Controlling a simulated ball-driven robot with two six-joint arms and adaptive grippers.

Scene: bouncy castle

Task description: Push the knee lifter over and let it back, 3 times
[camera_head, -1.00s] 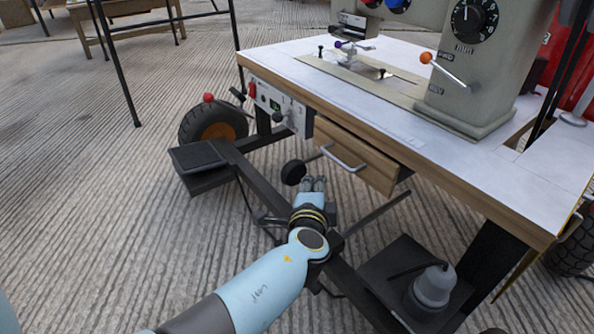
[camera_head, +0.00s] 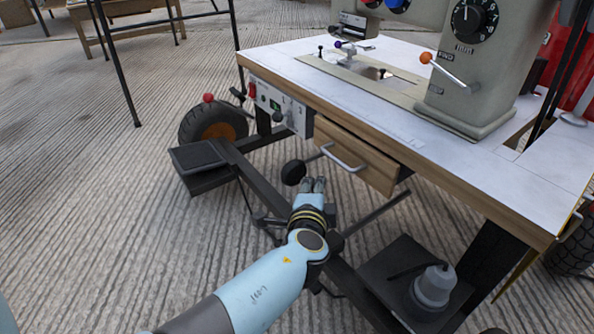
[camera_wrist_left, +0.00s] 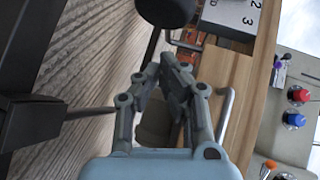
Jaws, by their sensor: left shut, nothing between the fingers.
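The knee lifter appears as a black round pad (camera_head: 293,172) on a thin rod below the front edge of the sewing table. The pad also shows at the top of the left wrist view (camera_wrist_left: 168,10). My left gripper (camera_head: 313,183) is shut and empty, just to the right of the pad in the head view. Contact with the pad or rod cannot be made out. My right gripper is out of view.
A wooden drawer (camera_head: 355,158) with a metal handle hangs right behind the gripper. A control box (camera_head: 280,108) is left of it. A dark frame beam and a black pedal plate (camera_head: 199,157) lie lower left. Open ribbed floor (camera_head: 90,220) spreads to the left.

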